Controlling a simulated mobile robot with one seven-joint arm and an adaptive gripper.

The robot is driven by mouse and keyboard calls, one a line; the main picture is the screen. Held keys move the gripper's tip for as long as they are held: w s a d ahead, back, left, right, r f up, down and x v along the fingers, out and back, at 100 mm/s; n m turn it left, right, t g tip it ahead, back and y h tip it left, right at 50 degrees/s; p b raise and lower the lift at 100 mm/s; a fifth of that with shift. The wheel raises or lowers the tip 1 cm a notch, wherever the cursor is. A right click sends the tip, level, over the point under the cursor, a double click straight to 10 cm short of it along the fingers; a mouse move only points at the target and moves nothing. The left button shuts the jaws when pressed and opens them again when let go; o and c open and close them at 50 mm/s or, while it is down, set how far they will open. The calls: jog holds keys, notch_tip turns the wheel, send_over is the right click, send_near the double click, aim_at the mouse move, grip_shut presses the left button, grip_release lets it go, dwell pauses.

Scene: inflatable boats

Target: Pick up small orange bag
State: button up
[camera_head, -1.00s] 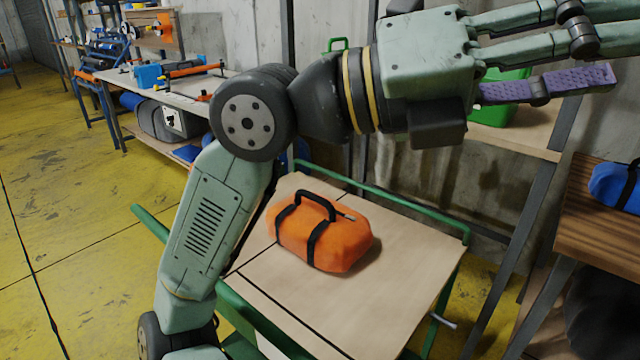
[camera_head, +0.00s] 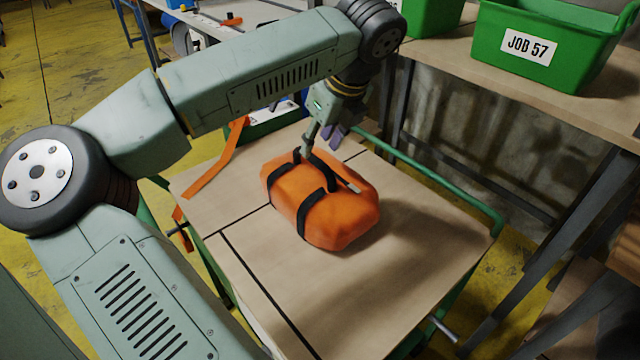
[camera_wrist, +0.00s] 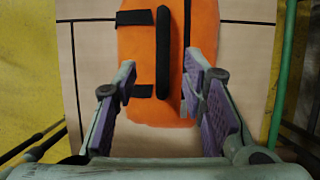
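The small orange bag (camera_head: 335,205) with black straps and a black top handle lies on the wooden top of a green-framed cart (camera_head: 410,280). My gripper (camera_head: 322,142) points down at the far end of the bag, close to its handle. In the wrist view, the orange bag (camera_wrist: 172,60) lies below, and its black handle (camera_wrist: 163,55) runs between the fingers. The purple-padded fingers of my gripper (camera_wrist: 160,90) are spread apart, with nothing held between them. Whether the fingertips touch the bag cannot be told.
A green rail (camera_head: 430,175) runs along the cart's far edge. Green bins, one marked JOB 57 (camera_head: 535,60), stand on a shelf at the upper right. An orange strip (camera_head: 220,160) lies at the cart's left edge. The cart top right of the bag is clear.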

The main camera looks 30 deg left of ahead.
aim_at(314, 156)
jog(key=shift+p+x, duration=1.2)
jog(key=shift+x, duration=2.25)
jog(key=shift+w+d, duration=0.1)
jog(key=shift+w, duration=0.1)
jog(key=shift+c, duration=0.5)
grip_shut()
jog(key=shift+r, duration=0.1)
